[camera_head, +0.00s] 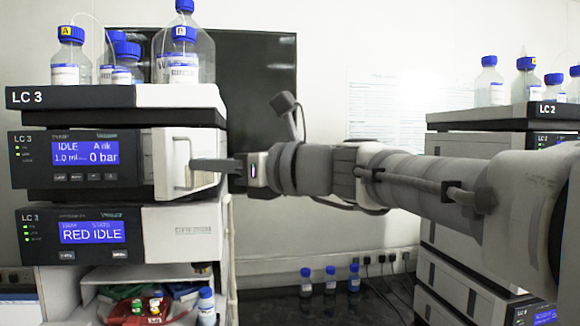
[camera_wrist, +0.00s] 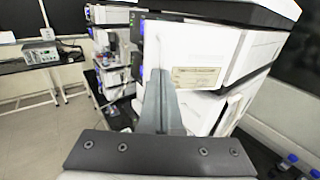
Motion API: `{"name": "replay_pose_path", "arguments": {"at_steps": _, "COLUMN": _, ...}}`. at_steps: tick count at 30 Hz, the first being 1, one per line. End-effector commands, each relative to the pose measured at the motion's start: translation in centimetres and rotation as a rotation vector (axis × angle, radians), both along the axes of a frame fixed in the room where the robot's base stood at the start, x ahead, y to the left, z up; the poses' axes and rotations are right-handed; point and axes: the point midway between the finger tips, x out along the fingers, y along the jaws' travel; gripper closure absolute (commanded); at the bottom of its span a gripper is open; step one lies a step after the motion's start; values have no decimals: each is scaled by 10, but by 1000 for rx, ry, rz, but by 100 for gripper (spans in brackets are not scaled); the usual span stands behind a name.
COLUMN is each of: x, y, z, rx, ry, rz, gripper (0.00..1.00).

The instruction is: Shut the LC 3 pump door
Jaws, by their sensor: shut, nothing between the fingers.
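The LC 3 pump module (camera_head: 85,155) is in the left stack in the head view, its display reading IDLE and 0 bar. Its pale pump door (camera_head: 176,148) is at the right part of its front. I cannot tell exactly how far the door stands from the housing. My gripper (camera_head: 194,165) is shut and empty, its fingers pointing left across the door and hiding part of it. Whether they touch it is unclear. In the wrist view, the shut fingers of my gripper (camera_wrist: 158,75) point at a white panel with a label (camera_wrist: 195,77).
Bottles (camera_head: 180,65) stand on top of the LC 3 stack. The LC 2 stack (camera_head: 475,140) stands at the right behind my arm. Three blue-capped bottles (camera_head: 330,280) stand low between the stacks.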

Motion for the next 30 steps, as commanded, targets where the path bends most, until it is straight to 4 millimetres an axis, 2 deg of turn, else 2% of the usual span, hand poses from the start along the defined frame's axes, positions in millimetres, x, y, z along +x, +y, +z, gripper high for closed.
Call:
{"name": "replay_pose_path", "arguments": {"at_steps": 3, "x": -6, "y": 16, "z": 0, "rx": -1, "ry": -3, "rz": -79, "gripper": 100}}
{"name": "replay_pose_path", "arguments": {"at_steps": 9, "x": -6, "y": 39, "z": -1, "rx": -1, "ry": 0, "rz": -81, "gripper": 100}}
{"name": "replay_pose_path", "arguments": {"at_steps": 14, "x": -6, "y": 58, "z": 0, "rx": 0, "ry": -1, "rz": -201, "gripper": 100}}
{"name": "replay_pose_path", "arguments": {"at_steps": 22, "x": 4, "y": 92, "z": -1, "rx": 0, "ry": 2, "rz": -209, "gripper": 100}}
{"name": "replay_pose_path", "arguments": {"at_steps": 30, "x": 22, "y": 128, "z": 0, "rx": -1, "ry": 3, "rz": -211, "gripper": 100}}
